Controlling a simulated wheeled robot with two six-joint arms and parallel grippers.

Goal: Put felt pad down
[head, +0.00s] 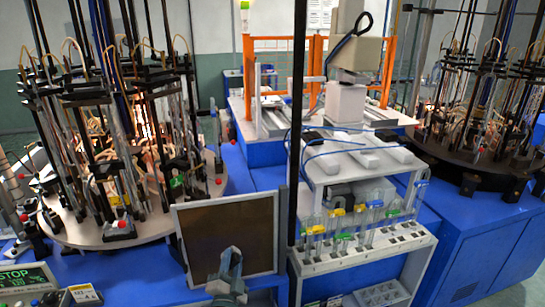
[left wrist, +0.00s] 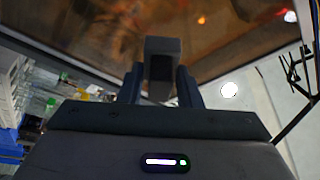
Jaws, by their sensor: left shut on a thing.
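My left gripper (head: 229,264) is upright at the bottom centre of the head view, in front of a brown panel. In the left wrist view its two dark fingers (left wrist: 161,84) are shut on a small grey block (left wrist: 162,58), which sticks up between and beyond the fingertips. I take this block to be the felt pad; its lower part is hidden by the fingers and the gripper body. In the head view the held piece is too small to make out well. My right gripper is in neither view.
The pale-framed brown panel (head: 228,232) stands close to my left gripper. A white rack (head: 362,250) with several coloured-cap tubes is to its right. A round carousel with rods and tubes (head: 140,226) is at left. A dark post (head: 296,100) rises in the middle.

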